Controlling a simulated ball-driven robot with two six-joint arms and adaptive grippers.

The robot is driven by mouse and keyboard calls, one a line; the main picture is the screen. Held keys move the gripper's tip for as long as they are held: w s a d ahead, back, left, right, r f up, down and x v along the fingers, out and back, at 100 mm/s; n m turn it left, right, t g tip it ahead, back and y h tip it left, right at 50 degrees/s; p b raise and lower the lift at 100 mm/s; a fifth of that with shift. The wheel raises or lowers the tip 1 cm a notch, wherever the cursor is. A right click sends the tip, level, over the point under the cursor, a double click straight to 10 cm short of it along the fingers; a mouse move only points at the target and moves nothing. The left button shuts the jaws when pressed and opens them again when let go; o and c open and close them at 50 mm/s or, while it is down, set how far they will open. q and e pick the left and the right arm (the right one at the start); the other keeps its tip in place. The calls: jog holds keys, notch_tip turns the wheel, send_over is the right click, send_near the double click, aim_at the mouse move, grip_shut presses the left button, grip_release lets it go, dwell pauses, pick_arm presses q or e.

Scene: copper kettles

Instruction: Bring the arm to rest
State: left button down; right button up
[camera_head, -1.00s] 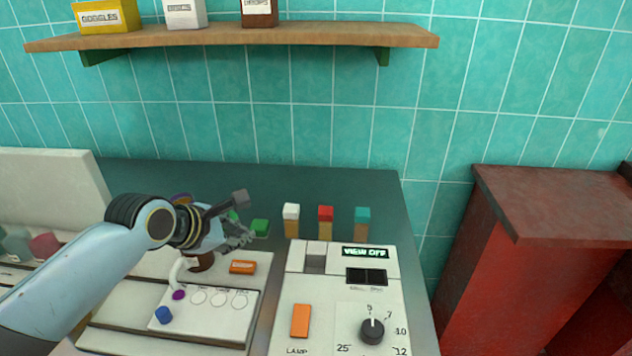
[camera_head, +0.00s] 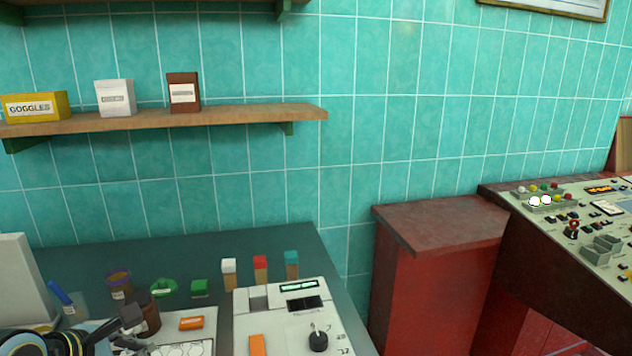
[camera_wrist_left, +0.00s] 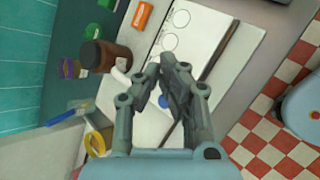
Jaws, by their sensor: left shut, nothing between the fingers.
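My left gripper (camera_head: 128,338) is at the bottom left of the head view, low over the counter, with its arm cut off by the picture's edge. In the left wrist view its fingers (camera_wrist_left: 167,66) meet at the tips, shut with nothing between them. Beneath them lies the white panel (camera_wrist_left: 215,25) with round marks. A blue knob (camera_wrist_left: 163,101) shows through the gap between the fingers, apart from them. My right gripper is in neither view.
A brown jar (camera_head: 150,318) stands close by the left gripper, with a purple-topped jar (camera_head: 119,284) behind. A control box (camera_head: 290,310) stands to the right, small coloured blocks (camera_head: 260,269) behind it. A red cabinet (camera_head: 440,285) stands beyond. Above is a wooden shelf (camera_head: 240,115).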

pick_arm(q)
jog(key=s+d+r+m+g+y, duration=0.1)
jog(key=s+r+m+g, duration=0.2)
jog(key=s+m, duration=0.9)
jog(key=s+d+r+m+g+y, duration=0.2)
jog(key=s+r+m, duration=0.1)
jog(key=s+m, duration=0.95)
notch_tip(320, 180, down, 35)
jog(key=s+a+g+b, duration=0.2)
jog(key=a+b, duration=0.1)
jog(key=b, duration=0.7)
jog(key=s+f+b, duration=0.3)
jog(key=s+f, duration=0.6)
jog(key=f, duration=0.3)
jog(key=s+f+g+b, duration=0.1)
jog(key=s+f+b, duration=0.3)
jog(key=s+f, duration=0.6)
notch_tip(320, 180, down, 2)
jog(key=shift+a+f, duration=0.2)
jog(key=shift+a, duration=0.25)
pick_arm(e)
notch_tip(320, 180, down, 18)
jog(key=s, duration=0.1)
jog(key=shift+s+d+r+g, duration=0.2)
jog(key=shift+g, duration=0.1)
